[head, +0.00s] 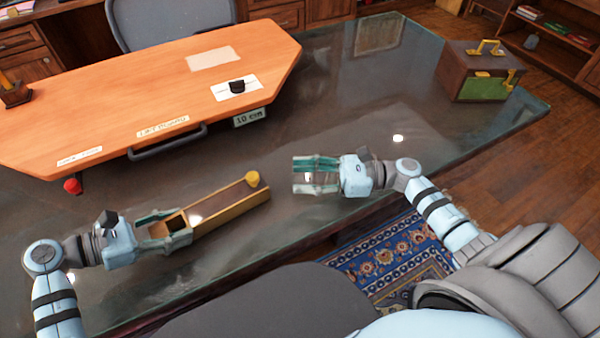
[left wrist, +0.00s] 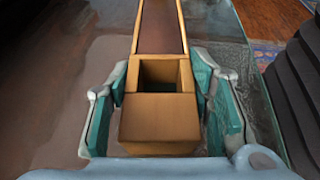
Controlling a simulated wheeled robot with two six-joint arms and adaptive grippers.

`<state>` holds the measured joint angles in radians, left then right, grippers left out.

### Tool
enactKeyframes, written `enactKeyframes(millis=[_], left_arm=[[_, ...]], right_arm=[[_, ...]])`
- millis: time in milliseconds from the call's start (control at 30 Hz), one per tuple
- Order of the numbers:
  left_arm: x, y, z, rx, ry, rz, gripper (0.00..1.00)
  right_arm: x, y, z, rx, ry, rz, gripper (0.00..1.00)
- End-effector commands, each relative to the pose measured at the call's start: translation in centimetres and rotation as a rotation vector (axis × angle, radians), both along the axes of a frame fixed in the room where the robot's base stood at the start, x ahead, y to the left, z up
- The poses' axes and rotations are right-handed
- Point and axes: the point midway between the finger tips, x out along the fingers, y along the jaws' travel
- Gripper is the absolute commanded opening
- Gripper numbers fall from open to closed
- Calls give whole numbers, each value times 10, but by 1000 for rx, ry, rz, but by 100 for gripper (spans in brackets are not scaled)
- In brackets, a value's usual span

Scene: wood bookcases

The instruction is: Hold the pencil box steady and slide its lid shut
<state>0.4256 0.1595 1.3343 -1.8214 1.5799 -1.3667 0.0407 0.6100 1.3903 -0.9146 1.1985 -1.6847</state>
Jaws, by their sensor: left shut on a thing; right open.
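The pencil box (head: 232,209) is a long wooden box lying on the dark glass-topped table. Its brown lid (head: 217,201) covers most of the top, with a round yellow knob (head: 253,179) at the far right end. A dark opening shows at the left end, beside my left gripper. My left gripper (head: 172,231) is shut on the box's left end. In the left wrist view the box's near end (left wrist: 160,122) sits between the fingers, with the square opening just beyond and the lid (left wrist: 161,28) farther off. My right gripper (head: 306,175) is open and empty, right of the knob and apart from it.
An orange wooden board (head: 180,85) with a handle, paper labels and a black item fills the table's back left. A brown and green case (head: 480,75) stands at the back right corner. The glass table (head: 335,120) is clear between them. A small white disc (head: 398,138) lies beyond my right arm.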

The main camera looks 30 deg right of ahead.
Motion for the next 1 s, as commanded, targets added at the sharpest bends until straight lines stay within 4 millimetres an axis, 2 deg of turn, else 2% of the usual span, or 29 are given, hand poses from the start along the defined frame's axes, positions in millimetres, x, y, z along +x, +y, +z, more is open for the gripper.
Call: enactKeyframes(millis=[67, 100, 233, 533, 633, 1000], left_arm=[[0, 0, 0, 0, 0, 0, 8], [0, 0, 0, 0, 0, 0, 51], [0, 0, 0, 0, 0, 0, 70], [0, 1, 0, 1, 0, 1, 70], [-1, 11, 4, 1, -2, 1, 70], [-10, 96, 39, 3, 0, 1, 70]], right_arm=[[0, 0, 0, 0, 0, 0, 44], [0, 0, 0, 0, 0, 0, 44], [0, 0, 0, 0, 0, 0, 44], [0, 0, 0, 0, 0, 0, 44], [0, 0, 0, 0, 0, 0, 44], [0, 0, 0, 0, 0, 0, 44]])
